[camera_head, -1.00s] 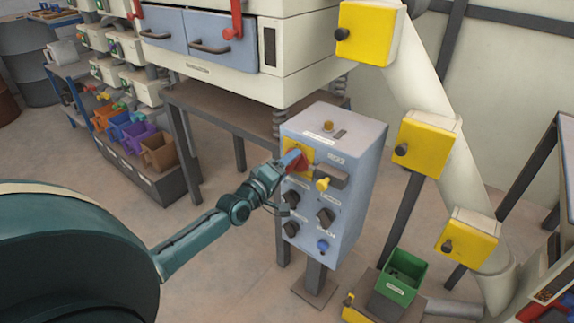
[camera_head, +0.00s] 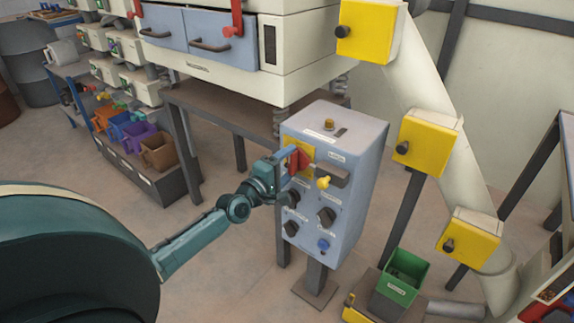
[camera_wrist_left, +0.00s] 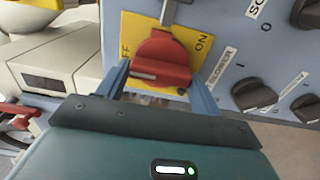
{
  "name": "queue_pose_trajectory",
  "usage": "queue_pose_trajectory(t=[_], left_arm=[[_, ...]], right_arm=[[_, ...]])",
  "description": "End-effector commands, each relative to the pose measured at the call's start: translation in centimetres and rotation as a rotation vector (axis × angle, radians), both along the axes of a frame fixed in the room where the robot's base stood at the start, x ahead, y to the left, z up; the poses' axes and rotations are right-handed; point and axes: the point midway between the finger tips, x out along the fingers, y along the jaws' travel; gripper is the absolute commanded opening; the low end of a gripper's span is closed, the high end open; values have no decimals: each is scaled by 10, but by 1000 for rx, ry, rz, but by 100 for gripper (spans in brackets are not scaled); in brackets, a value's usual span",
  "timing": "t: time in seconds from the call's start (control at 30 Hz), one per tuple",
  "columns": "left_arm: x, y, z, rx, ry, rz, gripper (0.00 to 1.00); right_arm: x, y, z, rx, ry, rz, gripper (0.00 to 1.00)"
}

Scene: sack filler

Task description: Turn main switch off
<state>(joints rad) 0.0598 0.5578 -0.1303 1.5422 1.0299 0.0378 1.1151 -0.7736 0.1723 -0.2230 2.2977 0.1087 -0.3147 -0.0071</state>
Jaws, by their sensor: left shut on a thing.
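The main switch is a red rotary knob (camera_head: 304,158) on a yellow plate (camera_head: 295,148), high on the front of a blue-grey control box (camera_head: 352,150). In the left wrist view the red knob (camera_wrist_left: 162,50) sits between my two blue fingers, with the plate's ON lettering (camera_wrist_left: 202,43) to its right and the partly hidden OFF lettering (camera_wrist_left: 126,50) to its left. My left gripper (camera_head: 291,162) is shut on the knob; its fingers (camera_wrist_left: 160,72) flank the knob's sides. The exact contact points are hard to see. My right gripper is not in view.
A green bin (camera_head: 401,276) stands at lower right. The large machine (camera_head: 235,60) rises behind. Floor left of the box is clear.

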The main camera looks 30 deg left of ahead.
Motion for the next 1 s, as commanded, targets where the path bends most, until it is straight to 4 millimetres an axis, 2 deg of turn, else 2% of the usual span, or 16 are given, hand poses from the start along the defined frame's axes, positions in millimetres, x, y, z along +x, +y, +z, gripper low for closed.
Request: queue_pose_trajectory(t=[0.2,0.23,0.47,0.77,0.87,1.0], left_arm=[[0,0,0,-8,2,0,43],[0,0,0,-8,2,0,68],[0,0,0,-5,1,0,87],[-2,0,0,-3,1,0,87],[-11,1,0,-2,2,-1,87],[-34,2,-1,-2,5,-1,87]], right_arm=[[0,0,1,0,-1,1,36],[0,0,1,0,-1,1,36],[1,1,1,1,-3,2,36],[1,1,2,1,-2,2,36],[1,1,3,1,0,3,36],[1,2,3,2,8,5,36]])
